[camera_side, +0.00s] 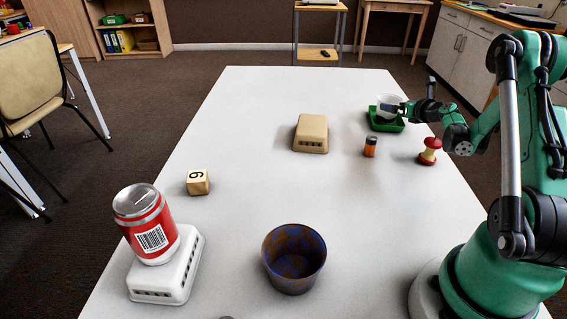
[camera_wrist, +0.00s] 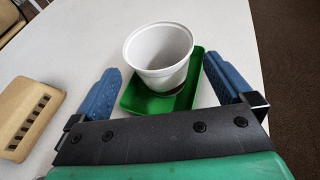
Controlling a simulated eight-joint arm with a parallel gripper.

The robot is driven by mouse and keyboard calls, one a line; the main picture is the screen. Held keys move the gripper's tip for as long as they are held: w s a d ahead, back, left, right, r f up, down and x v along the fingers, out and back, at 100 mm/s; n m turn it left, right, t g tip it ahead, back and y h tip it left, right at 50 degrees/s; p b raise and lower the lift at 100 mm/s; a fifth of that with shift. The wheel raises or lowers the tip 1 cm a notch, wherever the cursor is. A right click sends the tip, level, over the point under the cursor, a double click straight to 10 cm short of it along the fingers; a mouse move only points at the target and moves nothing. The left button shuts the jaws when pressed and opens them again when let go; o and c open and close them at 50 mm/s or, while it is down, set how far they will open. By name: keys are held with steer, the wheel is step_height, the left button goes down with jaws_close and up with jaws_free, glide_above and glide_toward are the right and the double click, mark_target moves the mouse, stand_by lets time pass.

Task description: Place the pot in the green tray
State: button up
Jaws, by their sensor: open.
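A white pot (camera_side: 389,102) is at the green tray (camera_side: 385,125) near the table's far right. In the wrist view the white pot (camera_wrist: 158,55) is over the tray floor (camera_wrist: 140,98), with a dark shadow under its base; I cannot tell whether it fully rests there. My gripper (camera_side: 402,109) is at the tray's right side in the side view. In the wrist view my gripper (camera_wrist: 163,85) is open, with one blue finger on each side of the pot and gaps between. In the side view the gripper hides part of the pot.
A tan vented block (camera_side: 311,134), an orange-and-black small cylinder (camera_side: 370,147) and an apple core (camera_side: 429,152) are near the tray. A numbered cube (camera_side: 198,182), a red can (camera_side: 150,228) on a white block (camera_side: 165,285) and a blue-brown bucket (camera_side: 294,262) stand nearer the camera.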

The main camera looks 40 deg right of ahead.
steer(key=v, duration=0.6)
steer(key=shift+s, duration=0.1)
steer(key=w+a+r+n+g+y, duration=0.1)
steer(key=w+a+r+n+y, duration=0.2)
steer(key=a+n, duration=0.6)
steer(key=w+a+r+n+g+y, duration=0.1)
steer(key=w+a+r+n+y, duration=0.25)
steer(key=a+n, duration=0.65)
steer(key=s+a+n+g, duration=0.1)
steer(key=s+a+n, duration=0.3)
steer(key=a+n, duration=0.4)
steer(key=s+a+n+g, duration=0.2)
steer(key=s+a+n, duration=0.2)
steer(key=a+n, duration=0.4)
steer(key=n, duration=0.6)
